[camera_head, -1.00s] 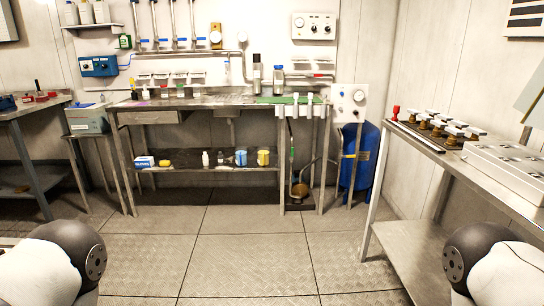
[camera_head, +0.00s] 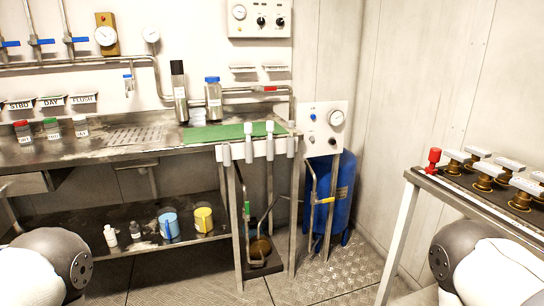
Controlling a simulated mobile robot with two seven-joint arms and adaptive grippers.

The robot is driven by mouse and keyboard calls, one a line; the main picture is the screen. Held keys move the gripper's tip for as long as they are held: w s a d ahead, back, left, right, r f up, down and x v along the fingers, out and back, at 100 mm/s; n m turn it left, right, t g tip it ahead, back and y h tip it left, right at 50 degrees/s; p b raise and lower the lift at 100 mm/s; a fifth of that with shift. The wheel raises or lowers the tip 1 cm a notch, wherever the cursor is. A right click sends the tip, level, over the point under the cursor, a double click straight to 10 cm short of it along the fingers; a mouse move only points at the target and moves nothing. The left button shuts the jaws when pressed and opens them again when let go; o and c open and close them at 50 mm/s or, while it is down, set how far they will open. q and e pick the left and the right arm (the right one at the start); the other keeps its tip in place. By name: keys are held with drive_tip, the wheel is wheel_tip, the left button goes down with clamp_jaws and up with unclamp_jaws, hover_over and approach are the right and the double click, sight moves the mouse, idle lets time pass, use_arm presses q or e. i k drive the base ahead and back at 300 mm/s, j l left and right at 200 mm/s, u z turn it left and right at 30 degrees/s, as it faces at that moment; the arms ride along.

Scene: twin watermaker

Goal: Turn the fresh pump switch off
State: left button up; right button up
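No switch that I can name as the fresh pump switch shows clearly. A white wall panel (camera_head: 260,18) at the top carries a gauge and two black knobs; its lettering is too small to read. A second white panel (camera_head: 325,124) stands on a metal frame, with a gauge, a blue knob and a dark knob. Both of my arms show at the lower left and lower right edges. Neither gripper is in view.
A steel bench (camera_head: 100,150) with bottles and a green mat (camera_head: 215,133) runs along the back wall. A blue tank (camera_head: 342,190) stands behind the framed panel. A side table (camera_head: 440,195) with several valves is at the right. The floor (camera_head: 190,280) between is clear.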

sight(280, 22)
drive_tip(key=i+j+z, duration=0.25)
drive_tip(key=i+j, duration=0.15)
drive_tip(key=j, duration=0.2)
drive_tip(key=i+j+z, duration=0.1)
drive_tip(key=j, duration=0.25)
drive_tip(key=i+j+z, duration=0.1)
drive_tip(key=i+j, duration=0.15)
drive_tip(key=j, duration=0.1)
